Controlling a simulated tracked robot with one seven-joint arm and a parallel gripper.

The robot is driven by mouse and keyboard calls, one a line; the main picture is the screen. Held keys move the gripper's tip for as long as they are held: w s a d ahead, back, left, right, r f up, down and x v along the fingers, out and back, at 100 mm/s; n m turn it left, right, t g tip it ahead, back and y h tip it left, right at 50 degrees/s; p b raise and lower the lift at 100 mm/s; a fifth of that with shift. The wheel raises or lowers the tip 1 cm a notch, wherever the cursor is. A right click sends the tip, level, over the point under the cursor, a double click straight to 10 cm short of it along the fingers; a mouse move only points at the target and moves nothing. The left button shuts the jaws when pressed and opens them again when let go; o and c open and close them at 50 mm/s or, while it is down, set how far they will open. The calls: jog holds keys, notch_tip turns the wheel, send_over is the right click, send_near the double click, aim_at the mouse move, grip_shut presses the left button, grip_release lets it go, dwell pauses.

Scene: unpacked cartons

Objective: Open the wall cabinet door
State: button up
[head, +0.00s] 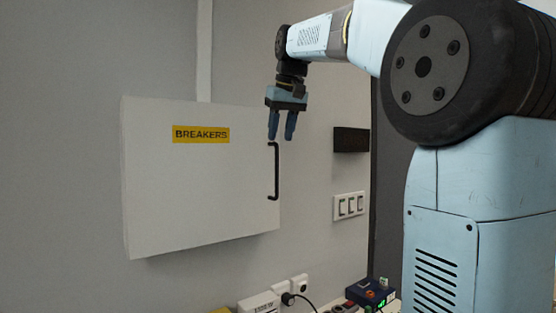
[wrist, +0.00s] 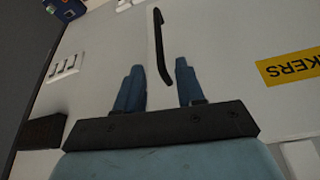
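The white wall cabinet door (head: 190,190) looks closed and bears a yellow BREAKERS label (head: 201,134). Its black bar handle (head: 273,172) stands upright near the right edge of the door. My gripper (head: 282,138) points down with its two blue fingers apart, just above the top end of the handle. In the wrist view my open fingers (wrist: 160,82) are empty, and the handle (wrist: 158,45) shows beyond and between their tips. The gap in depth between fingers and handle is hard to judge. The label's end (wrist: 290,67) shows at the right of the wrist view.
A black wall box (head: 351,140) and a white switch plate (head: 348,206) are on the wall right of the cabinet. Below stand a blue device with a green display (head: 370,292), sockets (head: 298,284) and a cable. The wall left of the cabinet is bare.

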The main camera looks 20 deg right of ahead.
aim_at(277, 151)
jog(key=x, duration=0.8)
jog(key=shift+f, duration=0.1)
grip_shut()
jog(key=shift+d, duration=0.1)
dwell(0.3)
